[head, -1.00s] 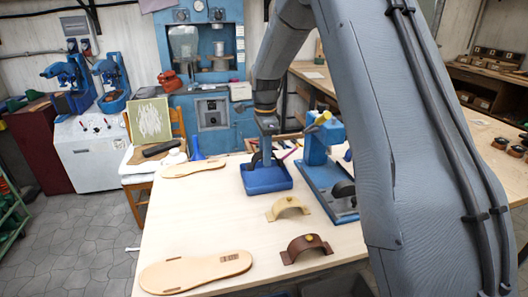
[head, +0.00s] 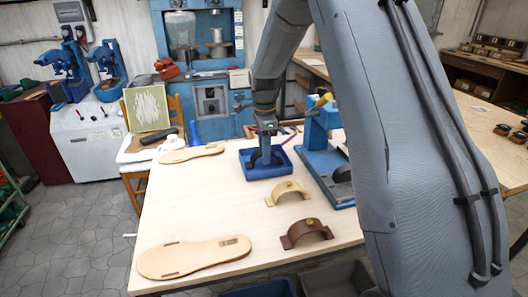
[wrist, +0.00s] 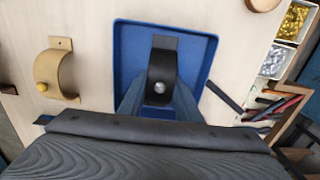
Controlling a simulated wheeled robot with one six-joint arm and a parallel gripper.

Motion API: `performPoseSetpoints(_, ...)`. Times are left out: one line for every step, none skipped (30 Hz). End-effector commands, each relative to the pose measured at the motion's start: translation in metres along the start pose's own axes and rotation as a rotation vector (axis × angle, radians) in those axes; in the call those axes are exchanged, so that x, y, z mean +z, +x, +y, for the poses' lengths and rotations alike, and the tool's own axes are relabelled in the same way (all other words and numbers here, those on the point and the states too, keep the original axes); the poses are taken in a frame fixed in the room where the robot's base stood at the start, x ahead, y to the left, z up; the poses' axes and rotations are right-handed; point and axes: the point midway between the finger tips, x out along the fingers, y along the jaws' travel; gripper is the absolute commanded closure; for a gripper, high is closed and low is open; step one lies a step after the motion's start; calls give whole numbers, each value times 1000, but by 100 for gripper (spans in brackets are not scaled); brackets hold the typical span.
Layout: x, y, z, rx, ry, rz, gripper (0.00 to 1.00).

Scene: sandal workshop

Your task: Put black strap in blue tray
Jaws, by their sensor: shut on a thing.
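The black strap (wrist: 162,68) is a curved band with a round metal stud. It is between the fingers of my gripper (wrist: 160,100), which is shut on it. The blue tray (head: 250,174) stands on the wooden table, and its rim also shows in the wrist view (wrist: 119,60). The strap is over the tray's floor, within its walls. In the head view the strap (head: 276,157) shows low inside the tray, partly hidden by my gripper (head: 266,154). I cannot tell whether it touches the floor.
A tan strap (head: 287,193) and a brown strap (head: 307,234) lie on the table in front of the tray. Two sandal soles (head: 190,257) (head: 192,154) lie to the left. A blue press (head: 322,150) stands close at the tray's right.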

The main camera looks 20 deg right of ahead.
Motion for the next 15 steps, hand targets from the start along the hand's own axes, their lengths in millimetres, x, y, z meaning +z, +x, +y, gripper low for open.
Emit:
performPoseSetpoints(0,0,0,0,0,0,90)
performPoseSetpoints(0,0,0,0,0,0,90)
performPoseSetpoints(0,0,0,0,0,0,90)
performPoseSetpoints(0,0,0,0,0,0,90)
performPoseSetpoints(0,1,0,0,0,0,90)
performPoseSetpoints(0,1,0,0,0,0,90)
performPoseSetpoints(0,2,0,0,0,0,90)
performPoseSetpoints(0,2,0,0,0,0,90)
performPoseSetpoints(0,2,0,0,0,0,90)
performPoseSetpoints(0,3,0,0,0,0,90)
performPoseSetpoints(0,3,0,0,0,0,90)
performPoseSetpoints(0,3,0,0,0,0,90)
performPoseSetpoints(0,4,0,0,0,0,90)
performPoseSetpoints(0,4,0,0,0,0,90)
performPoseSetpoints(0,4,0,0,0,0,90)
